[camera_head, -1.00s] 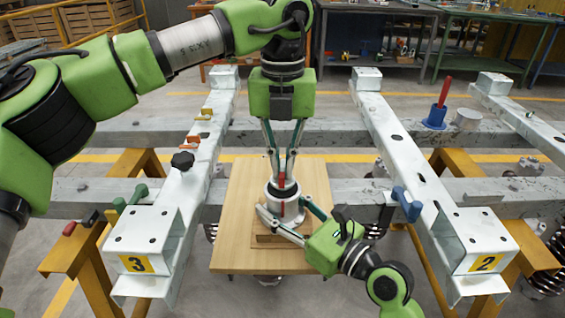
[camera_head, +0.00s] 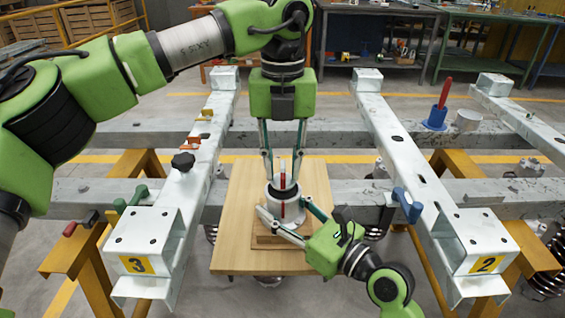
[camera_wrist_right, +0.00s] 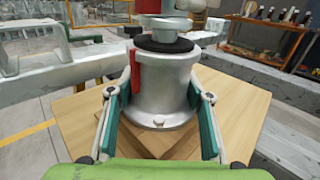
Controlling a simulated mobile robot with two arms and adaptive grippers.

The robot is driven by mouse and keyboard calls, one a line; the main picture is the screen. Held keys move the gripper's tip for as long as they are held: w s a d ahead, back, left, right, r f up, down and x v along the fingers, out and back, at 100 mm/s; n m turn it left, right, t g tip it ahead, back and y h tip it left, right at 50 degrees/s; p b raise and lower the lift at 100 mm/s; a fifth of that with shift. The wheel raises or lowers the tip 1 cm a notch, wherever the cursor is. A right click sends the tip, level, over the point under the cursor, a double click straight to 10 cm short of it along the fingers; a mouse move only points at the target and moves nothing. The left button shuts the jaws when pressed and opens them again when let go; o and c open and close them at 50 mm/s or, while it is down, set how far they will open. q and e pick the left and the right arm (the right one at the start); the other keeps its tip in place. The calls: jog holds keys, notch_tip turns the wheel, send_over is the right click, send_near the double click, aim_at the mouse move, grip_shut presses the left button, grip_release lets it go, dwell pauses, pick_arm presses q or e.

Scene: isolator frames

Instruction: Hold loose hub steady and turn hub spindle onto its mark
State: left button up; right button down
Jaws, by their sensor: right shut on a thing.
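The loose hub (camera_head: 293,212) is a light metal cylinder standing upright on a wooden block, with a red stripe down its side. The hub also shows in the right wrist view (camera_wrist_right: 165,95). The hub spindle (camera_head: 282,183) rises from its dark top and bears a red mark, seemingly about in line with the hub's stripe. My left gripper (camera_head: 282,172) points down over the spindle, its fingers spread apart on either side. My right gripper (camera_wrist_right: 164,120) is shut on the hub, with green pads against both sides.
The block stands on a wooden board (camera_head: 240,245) between the pale beams marked 3 (camera_head: 150,240) and 2 (camera_head: 480,240). Clamps with coloured handles sit along these beams. A blue holder with a red-handled tool (camera_head: 436,118) stands at the right, beside a grey cup (camera_head: 467,120).

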aim_at(282, 168)
pick_arm(q)
notch_tip(282, 168, up, 12)
dwell(0.6)
pick_arm(e)
jog(key=c, duration=1)
grip_release()
